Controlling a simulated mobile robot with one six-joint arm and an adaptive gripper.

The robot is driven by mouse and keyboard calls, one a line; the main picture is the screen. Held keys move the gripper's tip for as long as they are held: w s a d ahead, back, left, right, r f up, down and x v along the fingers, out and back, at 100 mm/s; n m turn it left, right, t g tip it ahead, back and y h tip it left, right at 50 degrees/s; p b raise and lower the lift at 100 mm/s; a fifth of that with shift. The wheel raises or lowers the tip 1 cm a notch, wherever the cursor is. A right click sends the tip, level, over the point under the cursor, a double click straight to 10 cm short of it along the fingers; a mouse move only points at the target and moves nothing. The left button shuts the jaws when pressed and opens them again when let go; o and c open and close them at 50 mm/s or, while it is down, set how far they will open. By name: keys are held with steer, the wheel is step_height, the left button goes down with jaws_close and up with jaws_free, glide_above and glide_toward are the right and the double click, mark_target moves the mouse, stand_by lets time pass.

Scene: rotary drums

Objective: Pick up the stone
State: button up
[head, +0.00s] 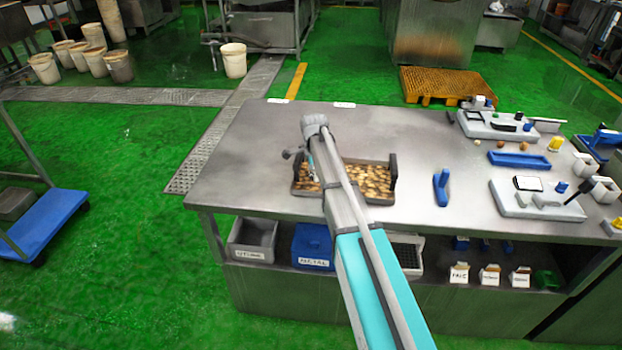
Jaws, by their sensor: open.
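A dark tray (391,180) with upright end handles stands on the steel table and holds many small brown pieces (370,180). I cannot pick out a stone among them at this size; my arm also hides the middle of the tray. My gripper (312,176) is over the left part of the tray, pointing down, with its fingers small and partly hidden by the arm. It is open, and I see nothing held in it. I cannot tell whether the fingertips touch the pieces.
The steel table (255,150) is clear left of the tray. A blue stand (441,187) and several devices are at the right. On the shelf below are a grey bin (252,240) with a hard-to-read label and a blue bin (312,246) labelled METAL.

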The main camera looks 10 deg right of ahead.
stand_by(0.5)
steer(key=c, duration=1)
